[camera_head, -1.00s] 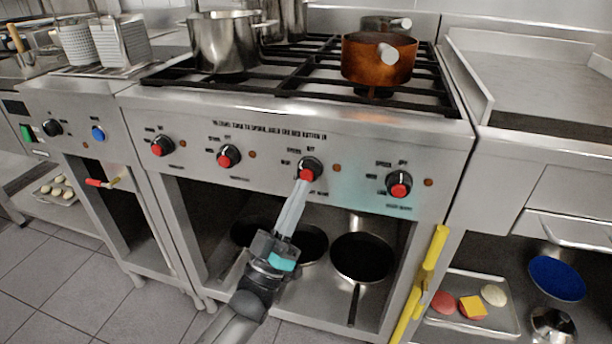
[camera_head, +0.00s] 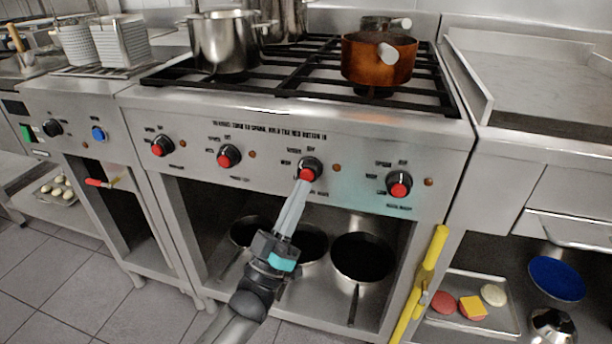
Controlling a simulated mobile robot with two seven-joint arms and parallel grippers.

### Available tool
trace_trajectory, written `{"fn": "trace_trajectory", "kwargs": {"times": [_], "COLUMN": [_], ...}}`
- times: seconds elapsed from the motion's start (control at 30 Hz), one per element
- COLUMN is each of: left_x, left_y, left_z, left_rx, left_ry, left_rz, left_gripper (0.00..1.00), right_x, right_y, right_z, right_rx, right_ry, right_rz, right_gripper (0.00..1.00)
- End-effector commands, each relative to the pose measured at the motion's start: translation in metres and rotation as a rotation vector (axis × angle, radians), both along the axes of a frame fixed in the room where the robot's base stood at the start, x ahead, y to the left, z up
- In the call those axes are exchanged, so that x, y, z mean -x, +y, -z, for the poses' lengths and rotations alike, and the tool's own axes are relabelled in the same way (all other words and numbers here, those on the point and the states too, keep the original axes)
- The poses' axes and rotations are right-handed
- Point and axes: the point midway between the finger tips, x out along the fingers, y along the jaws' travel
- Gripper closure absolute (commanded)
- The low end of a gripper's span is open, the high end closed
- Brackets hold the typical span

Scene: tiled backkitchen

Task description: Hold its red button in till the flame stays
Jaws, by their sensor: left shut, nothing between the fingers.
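A small orange lamp (camera_head: 336,168) sits right of that knob. A copper pot (camera_head: 378,62) stands on the front right burner; I make out no clear flame under it. My right gripper is not in view.
A steel pot (camera_head: 226,42) stands on the left burners. Dark pans (camera_head: 362,258) lie on the shelf below the panel. Two other knobs (camera_head: 229,156) (camera_head: 399,184) flank the touched one.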

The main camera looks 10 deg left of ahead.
Motion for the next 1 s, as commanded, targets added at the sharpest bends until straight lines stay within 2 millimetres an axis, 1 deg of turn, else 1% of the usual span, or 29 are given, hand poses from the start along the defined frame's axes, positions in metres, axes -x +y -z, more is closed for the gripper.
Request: {"fn": "trace_trajectory", "kwargs": {"times": [0.4, 1.0], "left_x": [-0.009, -0.012], "left_y": [0.000, -0.001], "left_z": [0.001, 0.000], "left_rx": [0.000, 0.001], "left_ry": [0.000, -0.001], "left_rz": [0.000, 0.000], "left_gripper": [1.00, 1.00], "right_x": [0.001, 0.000], "right_y": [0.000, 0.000], "right_z": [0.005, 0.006], "right_rx": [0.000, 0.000], "right_ry": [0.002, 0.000], "right_rz": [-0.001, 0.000], "right_gripper": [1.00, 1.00]}}
